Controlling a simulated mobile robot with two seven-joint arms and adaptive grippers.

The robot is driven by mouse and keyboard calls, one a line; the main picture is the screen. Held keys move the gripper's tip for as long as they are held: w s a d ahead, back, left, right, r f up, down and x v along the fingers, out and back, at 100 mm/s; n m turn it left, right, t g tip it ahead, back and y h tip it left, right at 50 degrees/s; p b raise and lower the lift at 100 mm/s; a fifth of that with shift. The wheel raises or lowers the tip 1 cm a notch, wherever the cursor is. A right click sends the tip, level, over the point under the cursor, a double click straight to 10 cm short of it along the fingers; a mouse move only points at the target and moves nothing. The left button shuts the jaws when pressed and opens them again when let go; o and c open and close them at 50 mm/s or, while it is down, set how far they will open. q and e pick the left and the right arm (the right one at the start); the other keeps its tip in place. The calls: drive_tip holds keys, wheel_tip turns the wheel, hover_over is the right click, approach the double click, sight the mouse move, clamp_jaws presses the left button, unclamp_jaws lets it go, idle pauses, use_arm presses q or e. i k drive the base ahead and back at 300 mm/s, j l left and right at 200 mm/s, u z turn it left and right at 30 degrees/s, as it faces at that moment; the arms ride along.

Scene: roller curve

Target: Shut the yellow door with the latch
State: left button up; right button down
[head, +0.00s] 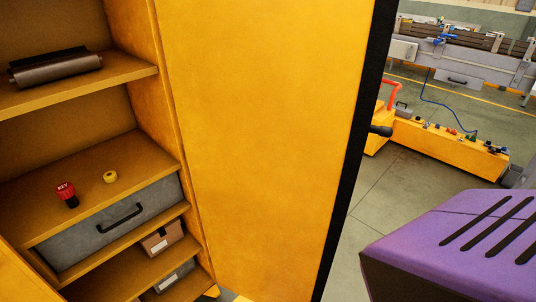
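The yellow door (262,130) stands open on the cabinet, hinged beside the shelves and swung out toward me. Its inner face fills the middle of the view. A black strip (362,130) runs along its free edge. A black handle (381,130), which may be the latch, sticks out past that edge on the outer side; most of it is hidden by the door. The yellow cabinet (150,40) is open at the left. Neither of my grippers is in view.
The shelves hold a dark roller (56,68), a red-and-black key knob (67,195), a yellow ring (110,177), a grey drawer (110,222) and boxes (162,240). Beyond the door are bare floor, a low yellow unit (450,148) and a conveyor (470,62).

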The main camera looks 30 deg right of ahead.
sight(276, 100)
drive_tip(key=k+l+u, duration=0.1)
drive_tip(key=l, duration=0.25)
drive_tip(key=k+l+u, duration=0.25)
drive_tip(key=l, duration=0.35)
drive_tip(key=k+l+u, duration=0.15)
drive_tip(key=l, duration=0.2)
drive_tip(key=k+l+u, duration=0.1)
drive_tip(key=l, duration=0.2)
drive_tip(key=k+l+u, duration=0.15)
drive_tip(key=l+u, duration=0.2)
drive_tip(key=l, duration=0.4)
drive_tip(key=k+l+u, duration=0.2)
drive_tip(key=l, duration=0.35)
drive_tip(key=i+l+u, duration=0.1)
drive_tip(key=l, duration=0.3)
drive_tip(key=i+l, duration=0.1)
drive_tip(key=l, duration=0.35)
drive_tip(key=l+u, duration=0.15)
drive_tip(key=l, duration=0.25)
drive_tip(key=i+l, duration=0.05)
